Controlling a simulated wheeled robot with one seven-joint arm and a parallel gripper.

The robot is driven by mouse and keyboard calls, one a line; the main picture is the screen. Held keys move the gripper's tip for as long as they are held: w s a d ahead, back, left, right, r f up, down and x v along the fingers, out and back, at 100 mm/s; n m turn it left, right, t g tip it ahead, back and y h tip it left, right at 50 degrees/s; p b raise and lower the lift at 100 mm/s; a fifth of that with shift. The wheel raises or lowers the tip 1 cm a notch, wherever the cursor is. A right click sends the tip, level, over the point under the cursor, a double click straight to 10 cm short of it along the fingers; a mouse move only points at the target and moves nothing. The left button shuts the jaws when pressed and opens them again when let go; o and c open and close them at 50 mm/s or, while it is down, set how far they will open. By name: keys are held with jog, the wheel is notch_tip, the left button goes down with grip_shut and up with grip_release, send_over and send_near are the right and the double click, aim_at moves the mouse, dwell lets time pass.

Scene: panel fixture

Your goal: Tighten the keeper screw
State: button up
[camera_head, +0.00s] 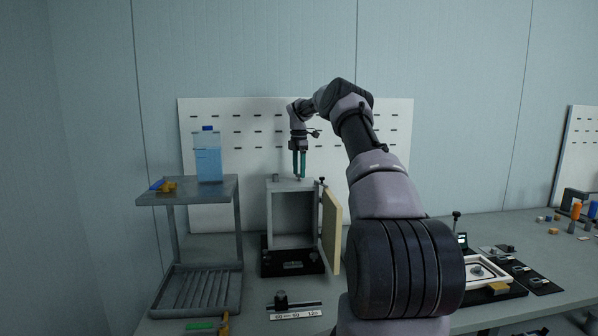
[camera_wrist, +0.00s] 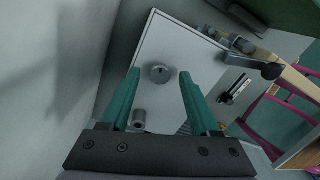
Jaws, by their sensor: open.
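A grey cabinet box (camera_head: 272,220) stands on the bench with its tan-edged door (camera_head: 331,232) swung open to the right. In the wrist view a round grey screw head (camera_wrist: 160,75) with a slot stands on the box's pale top plate (camera_wrist: 198,66). I take it for the keeper screw. My gripper (camera_head: 299,174) points down just over the box top. Its two teal fingers are apart, and in the wrist view the screw head shows between their tips, touching neither. I cannot tell the exact height of the tips over the plate.
A short grey cylinder (camera_wrist: 139,118) shows near the left finger. A black knob (camera_wrist: 272,70) is at the door side. Left of the box is a shelf (camera_head: 187,189) with a blue bottle (camera_head: 208,158). A clamp-like part on a scale strip (camera_head: 295,314) lies in front.

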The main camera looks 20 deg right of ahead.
jog(key=shift+f, duration=0.1)
grip_shut()
jog(key=shift+m, duration=0.3)
